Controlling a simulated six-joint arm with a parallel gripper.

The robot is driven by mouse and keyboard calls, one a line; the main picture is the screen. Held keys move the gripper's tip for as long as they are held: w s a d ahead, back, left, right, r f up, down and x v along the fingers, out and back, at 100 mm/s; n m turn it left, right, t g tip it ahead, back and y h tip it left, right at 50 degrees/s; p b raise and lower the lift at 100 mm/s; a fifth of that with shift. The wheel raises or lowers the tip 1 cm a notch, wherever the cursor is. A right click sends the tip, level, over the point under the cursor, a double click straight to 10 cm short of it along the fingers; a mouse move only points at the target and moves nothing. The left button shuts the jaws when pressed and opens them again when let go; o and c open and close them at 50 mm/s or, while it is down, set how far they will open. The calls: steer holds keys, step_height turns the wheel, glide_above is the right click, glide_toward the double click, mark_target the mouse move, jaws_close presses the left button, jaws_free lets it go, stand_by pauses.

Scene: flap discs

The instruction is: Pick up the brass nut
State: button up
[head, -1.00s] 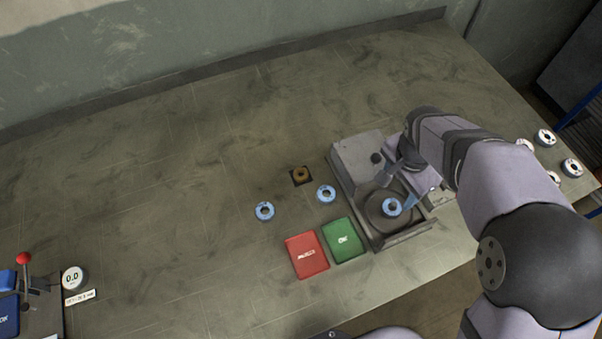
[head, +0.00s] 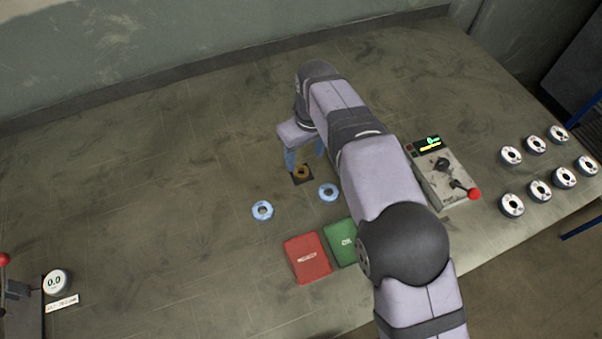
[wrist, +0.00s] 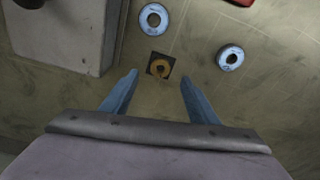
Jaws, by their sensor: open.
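The brass nut (head: 301,172) is a small gold ring lying on a dark square pad (head: 308,181) on the bench. It also shows in the wrist view, where the nut (wrist: 160,68) sits ahead of the fingertips and roughly midway between them. My gripper (head: 305,158) is open and empty, with its two blue fingers apart above the bench, close to the nut. In the wrist view the gripper (wrist: 157,74) shows both fingers, and neither touches the nut.
Two blue-rimmed discs (head: 328,192) (head: 262,210) lie near the nut. A red box (head: 307,257) and a partly hidden green box (head: 342,243) lie in front. A control box (head: 444,175) and several white discs (head: 539,190) stand at right. The bench's left middle is clear.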

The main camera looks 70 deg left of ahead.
mark_target(301, 173)
steer(key=shift+s+a, duration=0.1)
steer(key=shift+s, duration=0.05)
steer(key=shift+a+f+p, duration=0.15)
steer(key=shift+f+p, duration=0.5)
steer(key=shift+f, duration=0.55)
steer(key=shift+a+f+p, duration=0.2)
steer(key=shift+f+p, duration=0.5)
steer(key=shift+f, duration=0.55)
steer(key=shift+a+f+p, duration=0.15)
steer(key=shift+f+p, duration=0.5)
steer(key=shift+f, duration=0.55)
steer(key=c, duration=1.2)
